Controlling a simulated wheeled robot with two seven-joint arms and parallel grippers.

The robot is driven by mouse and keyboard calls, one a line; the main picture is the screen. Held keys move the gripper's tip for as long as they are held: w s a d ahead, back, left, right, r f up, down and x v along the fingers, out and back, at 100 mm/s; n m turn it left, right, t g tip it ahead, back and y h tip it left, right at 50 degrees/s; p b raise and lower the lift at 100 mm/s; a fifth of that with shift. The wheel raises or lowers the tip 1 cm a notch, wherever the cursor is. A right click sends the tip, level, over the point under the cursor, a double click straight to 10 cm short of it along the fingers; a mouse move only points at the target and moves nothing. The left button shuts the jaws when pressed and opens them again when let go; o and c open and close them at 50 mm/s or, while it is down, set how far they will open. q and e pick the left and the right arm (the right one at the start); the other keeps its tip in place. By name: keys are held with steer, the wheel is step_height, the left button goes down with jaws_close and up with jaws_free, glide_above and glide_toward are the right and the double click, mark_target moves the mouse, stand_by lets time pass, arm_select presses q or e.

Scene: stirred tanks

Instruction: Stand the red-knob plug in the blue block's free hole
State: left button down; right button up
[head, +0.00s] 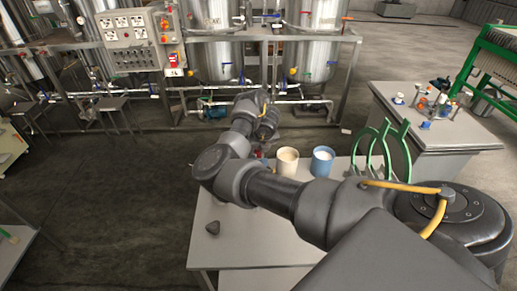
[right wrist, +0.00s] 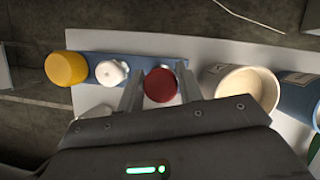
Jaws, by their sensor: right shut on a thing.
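The red-knob plug (right wrist: 160,85) shows in the right wrist view as a round dark red top. My right gripper (right wrist: 159,76) is shut on it, one finger on each side. The blue block (right wrist: 89,70) is a long flat bar on the table. A yellow knob (right wrist: 65,68) and a white knob (right wrist: 110,73) stand at its left part. The red knob appears over the block's right part; its shaft and the hole below are hidden, so I cannot tell whether it is seated. In the head view my right arm hides most of the block. My left gripper is not in view.
A cream cup (head: 287,161) and a blue cup (head: 322,160) stand close to the right of the plug. Green rings (head: 372,152) stand farther right. A grey lump (head: 183,232) lies at the table's (head: 228,236) left edge. The table's front part looks clear.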

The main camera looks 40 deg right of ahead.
mark_target(258, 155)
steer(key=shift+f+b, duration=1.6)
steer(key=shift+f, duration=0.25)
steer(key=o, duration=1.1)
steer(key=shift+s+r, duration=0.15)
steer(key=shift+r, duration=0.35)
steer(key=p+v, duration=0.2)
steer(key=v, duration=0.7)
steer(key=shift+s+a+r, duration=0.2)
steer(key=shift+r, duration=0.1)
